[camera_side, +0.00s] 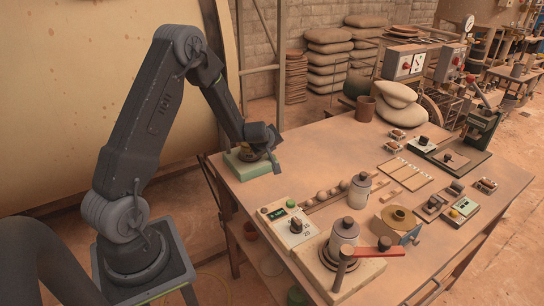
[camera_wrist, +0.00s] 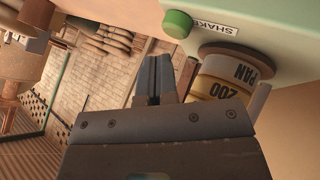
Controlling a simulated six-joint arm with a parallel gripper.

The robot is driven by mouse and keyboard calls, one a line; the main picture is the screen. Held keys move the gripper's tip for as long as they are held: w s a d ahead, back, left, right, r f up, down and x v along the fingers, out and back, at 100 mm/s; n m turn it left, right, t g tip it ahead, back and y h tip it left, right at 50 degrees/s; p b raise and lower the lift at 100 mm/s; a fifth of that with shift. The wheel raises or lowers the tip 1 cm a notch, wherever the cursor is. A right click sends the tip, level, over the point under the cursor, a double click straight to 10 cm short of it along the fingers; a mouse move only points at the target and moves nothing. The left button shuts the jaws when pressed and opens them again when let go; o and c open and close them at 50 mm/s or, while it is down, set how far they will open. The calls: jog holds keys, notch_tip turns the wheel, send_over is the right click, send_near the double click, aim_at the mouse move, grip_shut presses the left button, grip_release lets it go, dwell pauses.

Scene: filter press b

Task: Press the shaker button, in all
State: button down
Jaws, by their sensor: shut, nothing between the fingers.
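The shaker is a pale green box (camera_side: 247,166) at the far left corner of the table. In the wrist view its pale green face (camera_wrist: 285,28) carries a round green button (camera_wrist: 177,24) beside a partly hidden label reading "SHAKE". A round pan marked "200" and "PAN" (camera_wrist: 222,82) stands on the shaker in that view. My gripper (camera_wrist: 166,60) is shut and empty. Its tips appear just below the button in the wrist picture, with a visible gap. In the side view my gripper (camera_side: 274,145) is over the shaker and the button cannot be made out there.
A control box with a dial and green display (camera_side: 296,225) stands at the near left edge. A brown pot (camera_side: 365,108) and sacks (camera_side: 397,94) stand at the back. Table room right of the shaker is clear.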

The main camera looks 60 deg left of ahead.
jog(key=shift+f, duration=0.1)
dwell(0.6)
jog(key=shift+f, duration=0.35)
jog(key=shift+f, duration=0.55)
dwell(0.7)
jog(key=shift+r, duration=0.95)
jog(key=shift+r, duration=0.1)
jog(key=shift+r, duration=2.45)
jog(key=shift+d, duration=0.1)
